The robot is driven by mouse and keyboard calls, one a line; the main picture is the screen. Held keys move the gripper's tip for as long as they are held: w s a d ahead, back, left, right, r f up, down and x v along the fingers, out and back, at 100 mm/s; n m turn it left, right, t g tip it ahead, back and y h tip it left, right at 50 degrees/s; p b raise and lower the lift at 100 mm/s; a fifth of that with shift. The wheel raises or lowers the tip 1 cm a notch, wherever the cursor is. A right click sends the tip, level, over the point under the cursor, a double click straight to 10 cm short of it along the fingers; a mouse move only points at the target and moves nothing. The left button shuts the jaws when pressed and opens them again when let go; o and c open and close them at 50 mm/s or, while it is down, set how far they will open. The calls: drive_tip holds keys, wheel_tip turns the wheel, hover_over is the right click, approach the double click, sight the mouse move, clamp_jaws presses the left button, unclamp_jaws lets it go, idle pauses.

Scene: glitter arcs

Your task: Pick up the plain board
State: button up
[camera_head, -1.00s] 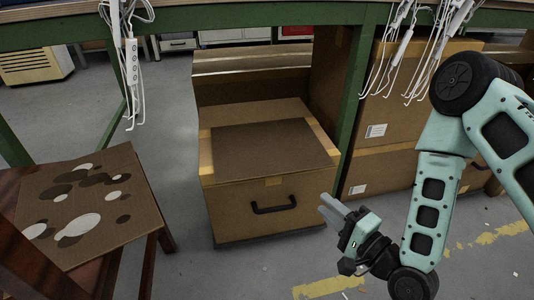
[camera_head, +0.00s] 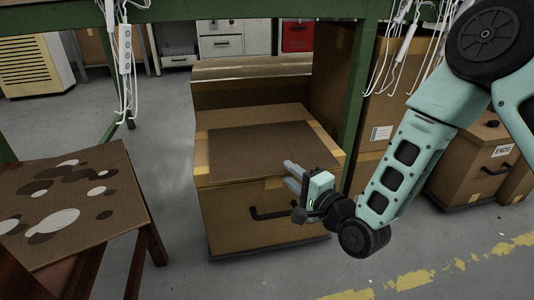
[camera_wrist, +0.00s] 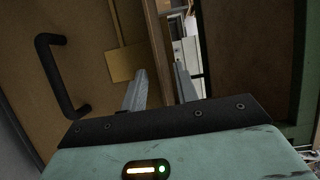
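The plain board (camera_head: 255,150) is a flat brown sheet without spots. It lies on top of a cardboard box (camera_head: 230,215) with a black handle in the head view. A second board (camera_head: 120,185), with white and dark spots, lies on a wooden chair or stool at the left.
A green bench frame (camera_head: 357,110) stands behind, with white power strips and cables (camera_head: 123,55) hanging from it. More cardboard boxes (camera_head: 480,160) stand at the right. The grey floor between chair and box is clear.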

drive_tip(key=shift+b+x, duration=0.3)
drive_tip(key=shift+x, duration=0.85)
clamp_jaws()
